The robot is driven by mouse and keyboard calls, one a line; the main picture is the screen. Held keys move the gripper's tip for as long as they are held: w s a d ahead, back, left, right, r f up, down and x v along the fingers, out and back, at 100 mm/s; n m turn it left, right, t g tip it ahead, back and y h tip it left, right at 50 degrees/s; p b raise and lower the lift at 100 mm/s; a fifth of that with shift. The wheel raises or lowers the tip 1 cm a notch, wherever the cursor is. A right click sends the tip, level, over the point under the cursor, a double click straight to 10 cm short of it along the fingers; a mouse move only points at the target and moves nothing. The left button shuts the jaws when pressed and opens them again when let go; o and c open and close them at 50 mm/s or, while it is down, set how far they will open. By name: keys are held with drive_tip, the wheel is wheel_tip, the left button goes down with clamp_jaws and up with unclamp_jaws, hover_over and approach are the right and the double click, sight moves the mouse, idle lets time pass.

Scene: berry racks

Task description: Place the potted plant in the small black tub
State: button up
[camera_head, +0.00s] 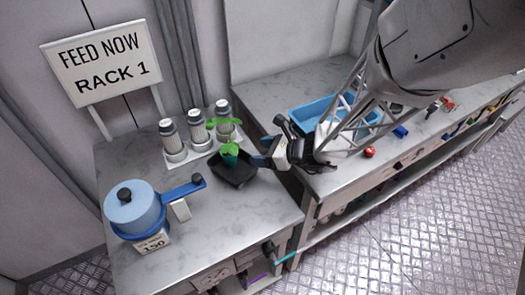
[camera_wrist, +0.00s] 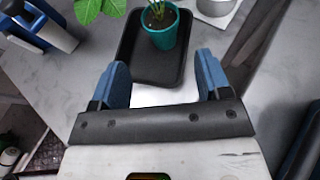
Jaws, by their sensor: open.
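The potted plant has green leaves and a teal pot (camera_head: 230,159). It stands upright inside the small black tub (camera_head: 236,180) on the left table. In the wrist view the teal pot (camera_wrist: 160,27) is in the far part of the black tub (camera_wrist: 150,72), clear of my fingers. My gripper (camera_head: 263,153) is open and empty at the right side of the tub. In the wrist view my gripper's two blue fingertips (camera_wrist: 164,75) are spread apart, with the pot beyond them. The top of the plant is cut off in the wrist view.
Several grey canisters (camera_head: 196,127) stand on a white base behind the tub. A blue bin (camera_head: 330,112) and small items lie on the right counter.

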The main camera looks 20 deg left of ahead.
drive_tip(key=shift+r, duration=0.1)
idle(0.3)
drive_tip(key=s+d+r+n+h, duration=0.4)
drive_tip(key=s+d+r+n, duration=0.2)
drive_tip(key=d, duration=0.5)
drive_tip(key=s+d+r+n+h, duration=0.5)
drive_tip(key=d+r, duration=0.4)
drive_tip(key=d, duration=0.2)
drive_tip(key=s+d+r+n+t+h, duration=0.1)
drive_tip(key=s+d+r+n+h, duration=0.3)
drive_tip(key=s+d+r+n, duration=0.3)
drive_tip(key=d+n, duration=0.1)
drive_tip(key=d, duration=0.4)
drive_tip(key=shift+r+h, duration=0.15)
drive_tip(key=shift+h, duration=0.25)
